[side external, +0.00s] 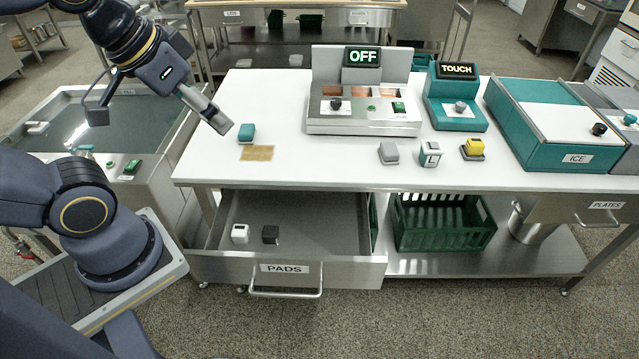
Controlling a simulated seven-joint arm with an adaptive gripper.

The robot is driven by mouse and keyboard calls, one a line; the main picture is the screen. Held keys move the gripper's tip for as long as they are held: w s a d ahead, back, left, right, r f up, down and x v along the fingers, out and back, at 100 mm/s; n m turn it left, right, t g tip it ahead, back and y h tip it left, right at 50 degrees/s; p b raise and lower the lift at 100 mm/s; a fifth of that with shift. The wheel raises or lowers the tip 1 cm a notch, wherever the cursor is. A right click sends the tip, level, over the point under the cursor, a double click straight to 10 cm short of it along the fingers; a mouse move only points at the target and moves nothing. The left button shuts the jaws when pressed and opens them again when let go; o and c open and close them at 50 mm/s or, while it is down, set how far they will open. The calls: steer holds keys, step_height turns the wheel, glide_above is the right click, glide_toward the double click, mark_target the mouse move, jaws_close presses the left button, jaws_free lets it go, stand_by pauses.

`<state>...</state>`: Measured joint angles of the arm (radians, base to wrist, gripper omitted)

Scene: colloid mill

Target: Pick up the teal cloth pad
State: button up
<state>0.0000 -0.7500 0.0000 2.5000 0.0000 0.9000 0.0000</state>
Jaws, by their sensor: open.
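A small teal block (246,131), which looks like the teal cloth pad, sits on the white tabletop (285,160) near its left end. It stands just behind a tan patch (257,153) on the table. My gripper (221,124) reaches in from the upper left, angled down. Its tip appears just left of the teal block, apart from it in the picture, and nothing shows in it. The gap between the fingers is hard to see from this side.
The open PADS drawer (285,268) holds a white block (240,233) and a black block (270,234). A machine reading OFF (363,92) stands behind. A grey block (389,152), a white block marked L (431,153) and a yellow-topped block (474,148) stand to the right.

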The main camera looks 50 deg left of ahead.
steer(key=w+a+r+n+t, duration=0.1)
steer(key=w+a+r, duration=0.15)
steer(key=w, duration=0.35)
steer(key=w+a+r+n+t, duration=0.1)
steer(key=w+r+n, duration=0.15)
steer(key=w, duration=0.25)
steer(key=n+g+y, duration=0.3)
steer(key=n+g, duration=0.2)
steer(key=n, duration=0.1)
glide_above(246, 129)
steer(key=s+d, duration=0.1)
steer(key=f, duration=3.3)
steer(key=shift+s+f, duration=0.1)
steer(key=shift+s, duration=0.1)
steer(key=x, duration=0.5)
steer(key=shift+w+d+f, duration=0.15)
steer(key=shift+w+f, duration=0.05)
steer(key=shift+f, duration=0.2)
